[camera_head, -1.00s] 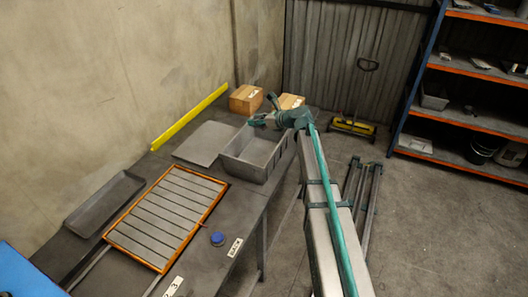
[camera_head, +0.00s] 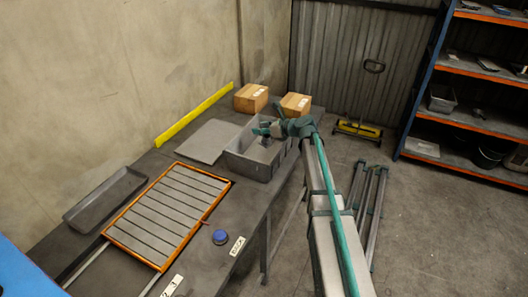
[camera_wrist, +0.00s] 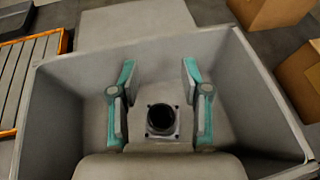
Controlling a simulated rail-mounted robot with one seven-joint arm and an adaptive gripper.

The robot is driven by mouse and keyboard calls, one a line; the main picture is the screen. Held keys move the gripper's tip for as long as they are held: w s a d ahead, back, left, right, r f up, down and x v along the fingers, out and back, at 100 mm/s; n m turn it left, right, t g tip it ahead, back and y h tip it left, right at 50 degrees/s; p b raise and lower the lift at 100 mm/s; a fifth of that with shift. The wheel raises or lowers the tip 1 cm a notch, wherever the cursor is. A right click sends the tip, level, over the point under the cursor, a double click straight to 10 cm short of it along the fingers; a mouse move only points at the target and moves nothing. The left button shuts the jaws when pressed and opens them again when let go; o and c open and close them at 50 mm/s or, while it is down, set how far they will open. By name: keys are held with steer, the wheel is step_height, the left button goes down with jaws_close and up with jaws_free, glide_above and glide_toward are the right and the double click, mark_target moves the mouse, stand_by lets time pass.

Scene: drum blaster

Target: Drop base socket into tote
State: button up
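The base socket (camera_wrist: 162,120) is a small grey square-flanged piece with a dark round hole. In the wrist view it shows inside the outline of the tote, between my fingers. The tote is a deep grey open bin (camera_head: 233,160) on the table; its rim (camera_wrist: 140,48) surrounds my gripper in the wrist view. My gripper (camera_wrist: 160,82) is open, teal-tipped fingers wide apart, with visible gaps on both sides of the socket. In the head view my gripper (camera_head: 262,133) is over the tote's opening. Whether the socket rests on the tote floor is hard to tell.
An orange-framed slatted rack (camera_head: 168,215), an empty shallow tray (camera_head: 105,197) and a flat grey panel (camera_head: 205,141) lie left of the tote. Cardboard boxes (camera_head: 251,98) stand behind it. A blue button (camera_head: 220,237) is near the front edge.

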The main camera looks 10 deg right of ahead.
steer(key=shift+o, duration=1.1)
step_height(320, 180, up, 5)
glide_above(284, 142)
steer(key=shift+s+f, duration=0.15)
steer(key=shift+f, duration=0.05)
